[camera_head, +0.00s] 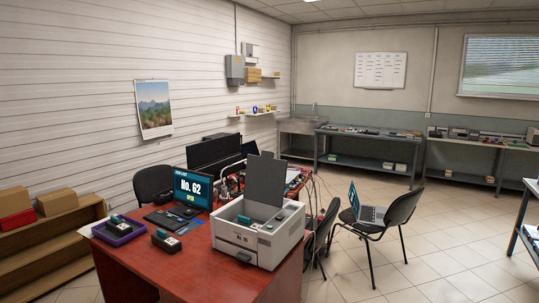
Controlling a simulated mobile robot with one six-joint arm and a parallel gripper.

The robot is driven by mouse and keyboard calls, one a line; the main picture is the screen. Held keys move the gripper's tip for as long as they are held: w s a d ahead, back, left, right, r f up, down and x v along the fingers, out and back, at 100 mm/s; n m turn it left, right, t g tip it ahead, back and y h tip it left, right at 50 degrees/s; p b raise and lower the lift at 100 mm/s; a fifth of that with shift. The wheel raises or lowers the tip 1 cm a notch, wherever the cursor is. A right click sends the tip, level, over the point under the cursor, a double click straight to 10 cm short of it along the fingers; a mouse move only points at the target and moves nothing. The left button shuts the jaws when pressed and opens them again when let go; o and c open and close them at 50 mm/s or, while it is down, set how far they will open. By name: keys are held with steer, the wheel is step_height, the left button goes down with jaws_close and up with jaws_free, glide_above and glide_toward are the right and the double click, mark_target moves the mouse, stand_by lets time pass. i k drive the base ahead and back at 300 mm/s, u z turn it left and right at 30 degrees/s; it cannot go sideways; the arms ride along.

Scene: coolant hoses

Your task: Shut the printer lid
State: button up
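A white printer (256,236) stands on the near right part of the red desk. Its dark grey lid (266,181) is raised, standing nearly upright at the back of the printer. The printer's open top shows small parts inside, some of them greenish. My gripper is not visible in this view.
Chairs (390,225) stand right of the desk, one holding a laptop (367,210). Open tiled floor (450,240) lies further right.

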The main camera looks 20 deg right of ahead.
mark_target(265, 176)
steer(key=z, duration=0.15)
steer(key=i, duration=1)
steer(key=z, duration=0.55)
steer(key=k, duration=0.65)
steer(key=u, duration=2.45)
